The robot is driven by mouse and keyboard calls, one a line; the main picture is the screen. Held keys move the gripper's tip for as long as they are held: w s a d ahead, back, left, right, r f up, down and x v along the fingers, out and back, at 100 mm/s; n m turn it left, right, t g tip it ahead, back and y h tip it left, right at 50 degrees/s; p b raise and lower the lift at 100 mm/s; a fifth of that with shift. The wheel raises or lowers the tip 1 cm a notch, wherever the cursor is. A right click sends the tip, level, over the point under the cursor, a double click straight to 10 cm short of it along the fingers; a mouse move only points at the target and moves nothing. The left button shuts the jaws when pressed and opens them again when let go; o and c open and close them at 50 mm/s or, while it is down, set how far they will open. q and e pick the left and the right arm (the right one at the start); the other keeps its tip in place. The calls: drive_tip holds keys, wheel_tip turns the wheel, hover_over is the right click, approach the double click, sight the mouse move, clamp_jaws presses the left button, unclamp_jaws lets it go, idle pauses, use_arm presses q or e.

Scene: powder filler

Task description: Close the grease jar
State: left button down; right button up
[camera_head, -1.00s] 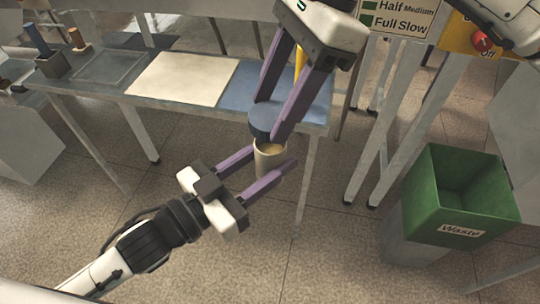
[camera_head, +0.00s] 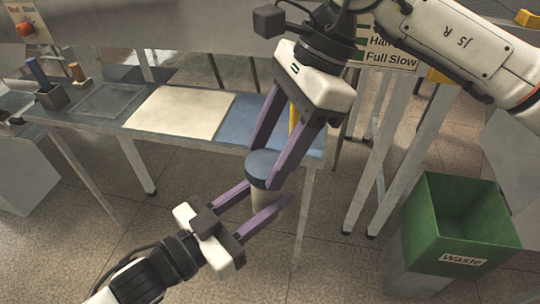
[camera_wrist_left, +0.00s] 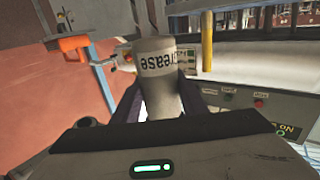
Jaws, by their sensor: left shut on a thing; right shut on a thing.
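The grease jar (camera_head: 261,186) is a pale cup held upright between the purple fingers of my left gripper (camera_head: 268,193). In the left wrist view the jar (camera_wrist_left: 160,68) shows its "Grease" label, upside down, between the fingers. The blue-grey round lid (camera_head: 262,165) is in the fingers of my right gripper (camera_head: 265,168), which reaches down from above. The lid covers the jar's mouth from the head camera. It looks to be at the rim, but I cannot tell whether it is fully seated.
A bench with a cream mat (camera_head: 182,111) and a blue mat (camera_head: 240,120) stands behind the jar. A green waste bin (camera_head: 455,215) is at the right. A yellow post (camera_head: 294,118) stands behind the right gripper. Floor is free below the hands.

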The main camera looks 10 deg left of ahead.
sight(267, 197)
drive_tip(key=shift+f, duration=0.1)
drive_tip(key=shift+f, duration=0.8)
drive_tip(key=shift+f, duration=0.6)
